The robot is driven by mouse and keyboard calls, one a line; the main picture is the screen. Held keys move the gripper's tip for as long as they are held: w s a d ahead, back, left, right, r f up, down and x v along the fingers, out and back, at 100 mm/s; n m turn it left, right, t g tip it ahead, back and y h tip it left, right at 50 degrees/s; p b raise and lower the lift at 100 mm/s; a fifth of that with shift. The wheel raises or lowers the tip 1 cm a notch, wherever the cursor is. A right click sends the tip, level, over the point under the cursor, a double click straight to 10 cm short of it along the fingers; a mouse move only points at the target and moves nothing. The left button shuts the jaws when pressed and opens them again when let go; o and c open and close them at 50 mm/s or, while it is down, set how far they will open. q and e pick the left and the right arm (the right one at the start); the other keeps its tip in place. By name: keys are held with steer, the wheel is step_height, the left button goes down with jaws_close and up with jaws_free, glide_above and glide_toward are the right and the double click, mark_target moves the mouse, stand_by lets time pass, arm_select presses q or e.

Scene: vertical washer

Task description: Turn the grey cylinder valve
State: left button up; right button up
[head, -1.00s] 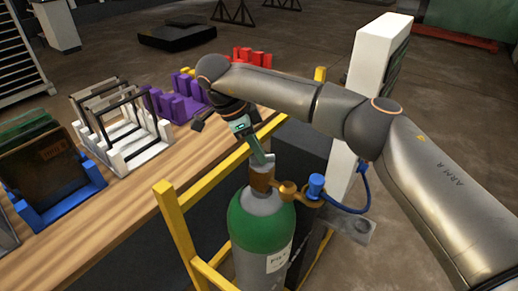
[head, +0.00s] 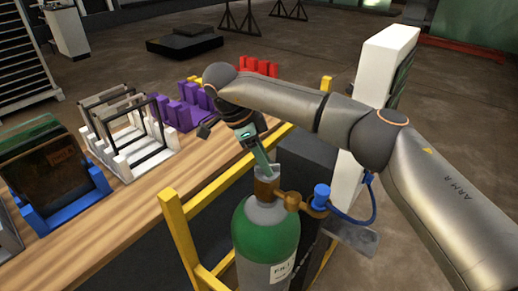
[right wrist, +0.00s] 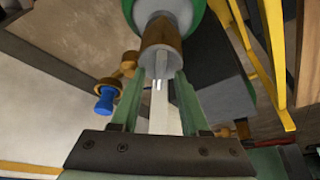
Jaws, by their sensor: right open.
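The green gas cylinder (head: 266,232) stands upright with a white label and a grey shoulder. On its neck is a brown-brass valve body (head: 267,187) with a small grey valve piece (head: 272,170) on top. My right gripper (head: 262,162) comes down onto this piece from above and partly hides it. Gaps show between fingers and piece. The brass body (right wrist: 160,48) lies just beyond the fingertips. My left gripper is not in view.
A brass fitting with a blue knob (head: 321,195) and blue hose sticks out right of the valve. A yellow frame (head: 180,232) surrounds the cylinder. A wooden table (head: 120,215) with white, purple and blue racks lies to the left. A white box (head: 384,75) stands behind the arm.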

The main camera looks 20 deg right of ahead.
mark_target(256, 166)
steer(key=v, duration=0.4)
steer(key=shift+a+r+b, duration=0.15)
steer(key=shift+r+b, duration=0.1)
steer(key=shift+b, duration=0.05)
steer(key=p+v, duration=0.1)
steer(key=v, duration=0.6)
steer(key=shift+r+p, duration=0.35)
steer(key=shift+p, duration=0.05)
steer(key=shift+a+f, duration=0.1)
steer(key=shift+a, duration=0.05)
